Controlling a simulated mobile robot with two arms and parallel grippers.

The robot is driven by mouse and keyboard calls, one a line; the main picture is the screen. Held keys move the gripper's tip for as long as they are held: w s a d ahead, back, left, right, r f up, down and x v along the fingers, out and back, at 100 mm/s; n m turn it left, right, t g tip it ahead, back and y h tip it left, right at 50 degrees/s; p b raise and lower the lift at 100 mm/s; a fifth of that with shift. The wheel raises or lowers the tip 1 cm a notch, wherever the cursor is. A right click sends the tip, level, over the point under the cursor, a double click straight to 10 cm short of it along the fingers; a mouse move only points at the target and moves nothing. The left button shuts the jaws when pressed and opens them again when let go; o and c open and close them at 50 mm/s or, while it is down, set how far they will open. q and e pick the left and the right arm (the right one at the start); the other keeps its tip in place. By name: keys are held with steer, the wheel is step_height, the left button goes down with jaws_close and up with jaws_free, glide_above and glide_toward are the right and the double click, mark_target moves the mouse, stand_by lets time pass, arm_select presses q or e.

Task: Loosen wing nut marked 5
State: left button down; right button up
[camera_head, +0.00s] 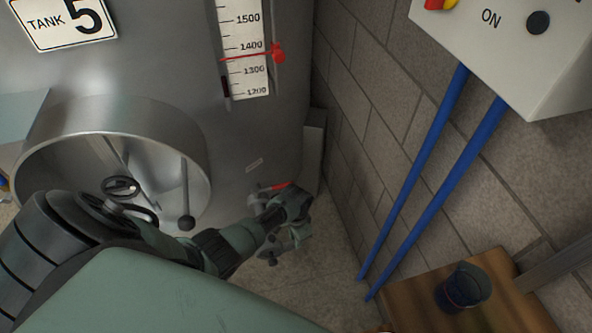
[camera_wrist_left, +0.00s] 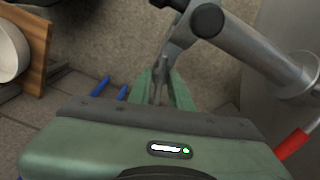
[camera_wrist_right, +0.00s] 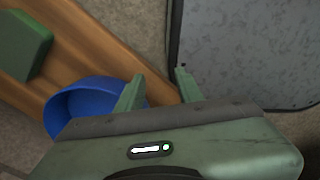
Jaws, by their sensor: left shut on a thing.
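The tank (camera_head: 250,135) carries a sign (camera_head: 66,18) reading TANK 5. Low on its right side is an outlet pipe with a red handle (camera_head: 274,187). My left gripper (camera_head: 278,228) is at this outlet, its fingers partly hidden. In the left wrist view, its fingers (camera_wrist_left: 164,88) are closed on a grey metal wing (camera_wrist_left: 176,50) beside the black-ended pipe (camera_wrist_left: 255,50). This looks like the wing nut; I can see no mark on it. My right gripper (camera_wrist_right: 158,88) is open and empty, seen only in its wrist view.
A round manway (camera_head: 120,150) juts from the tank at left. Blue pipes (camera_head: 440,190) run down the wall at right, below a control box (camera_head: 515,60). A wooden top (camera_head: 510,315) holds a dark blue container (camera_head: 463,288). A blue tub (camera_wrist_right: 75,97) lies near my right gripper.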

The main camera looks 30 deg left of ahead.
arm_select(q)
steer(key=n+p, duration=0.1)
steer(key=n, duration=0.2)
steer(key=shift+r+n, duration=0.1)
steer(key=shift+n, duration=0.3)
steer(key=n+p, duration=0.1)
steer(key=n, duration=0.2)
steer(key=shift+n, duration=0.3)
steer(key=n+p, duration=0.1)
steer(key=n, duration=0.3)
steer(key=shift+n, duration=1.6)
steer(key=c, duration=1.3)
jaws_free()
